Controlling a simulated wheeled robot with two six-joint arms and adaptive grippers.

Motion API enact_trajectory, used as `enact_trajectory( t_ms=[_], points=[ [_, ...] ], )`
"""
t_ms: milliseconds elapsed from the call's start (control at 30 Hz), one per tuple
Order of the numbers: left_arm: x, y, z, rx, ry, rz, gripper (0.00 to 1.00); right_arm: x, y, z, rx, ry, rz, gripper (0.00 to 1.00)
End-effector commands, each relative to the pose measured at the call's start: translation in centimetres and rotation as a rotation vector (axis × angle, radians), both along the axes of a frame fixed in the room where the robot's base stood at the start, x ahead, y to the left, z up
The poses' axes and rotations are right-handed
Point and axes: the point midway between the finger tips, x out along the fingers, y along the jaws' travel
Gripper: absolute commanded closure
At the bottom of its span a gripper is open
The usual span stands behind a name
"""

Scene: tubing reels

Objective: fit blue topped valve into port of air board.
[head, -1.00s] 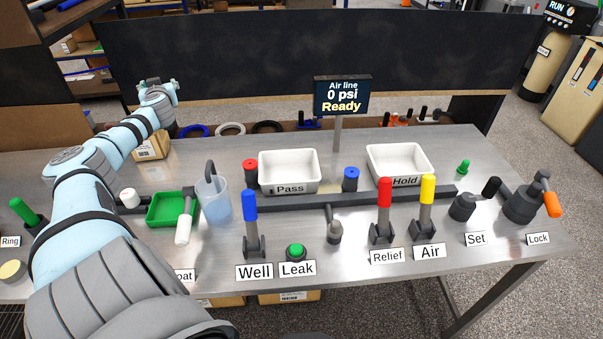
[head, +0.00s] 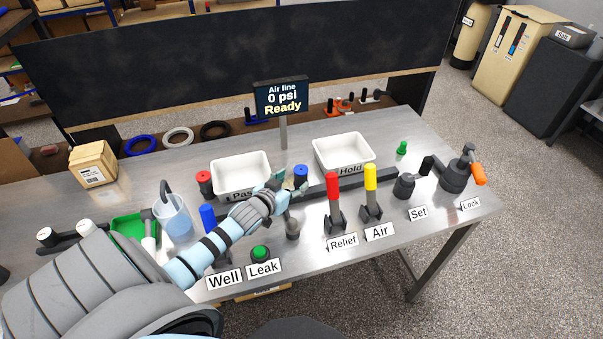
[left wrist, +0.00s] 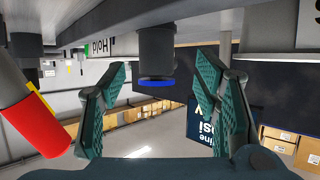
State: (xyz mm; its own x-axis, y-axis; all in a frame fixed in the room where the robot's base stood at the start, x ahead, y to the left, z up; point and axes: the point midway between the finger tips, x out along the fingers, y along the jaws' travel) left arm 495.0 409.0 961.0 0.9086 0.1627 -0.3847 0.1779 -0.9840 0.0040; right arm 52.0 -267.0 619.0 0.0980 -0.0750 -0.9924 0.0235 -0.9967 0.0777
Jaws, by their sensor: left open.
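The blue topped valve (head: 301,174) stands upright at the back of the bench, between the two white trays, beside the long dark bar (head: 350,185). I cannot tell for sure which part is the air board or its port. My left gripper (head: 287,187) is just left of and in front of the valve. In the left wrist view, which is upside down, the dark valve body with its blue rim (left wrist: 155,62) is between the open fingers (left wrist: 165,105), with gaps on both sides. My right gripper is not in view.
The Pass tray (head: 240,192) and Hold tray (head: 352,168) flank the valve. A red topped valve (head: 204,183) stands left. Red Relief (head: 332,185) and yellow Air (head: 370,178) levers stand right. The sign (head: 281,97) reads Ready.

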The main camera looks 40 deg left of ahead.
Motion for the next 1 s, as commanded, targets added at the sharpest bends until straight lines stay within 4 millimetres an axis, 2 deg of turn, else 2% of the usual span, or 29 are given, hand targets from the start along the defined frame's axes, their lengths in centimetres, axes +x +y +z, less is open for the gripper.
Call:
enact_trajectory(
  t_ms=[233, 300, 567, 900, 1000],
  points=[
    [4.1, 0.4, -0.7, -0.002, -0.003, 0.001, 0.44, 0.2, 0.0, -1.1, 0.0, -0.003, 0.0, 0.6],
    [5.0, 0.6, -1.5, 0.0, -0.001, 0.001, 0.44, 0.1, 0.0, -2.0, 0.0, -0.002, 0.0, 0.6],
    [5.6, 0.8, -1.4, 0.003, 0.001, 0.0, 0.44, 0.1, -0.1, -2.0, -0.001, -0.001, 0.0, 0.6],
    [5.6, 0.8, -1.3, 0.002, 0.0, 0.0, 0.98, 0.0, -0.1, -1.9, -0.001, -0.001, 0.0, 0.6],
    [5.6, 0.8, -1.3, 0.002, 0.0, 0.0, 0.99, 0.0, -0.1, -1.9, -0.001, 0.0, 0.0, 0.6]
  ],
)
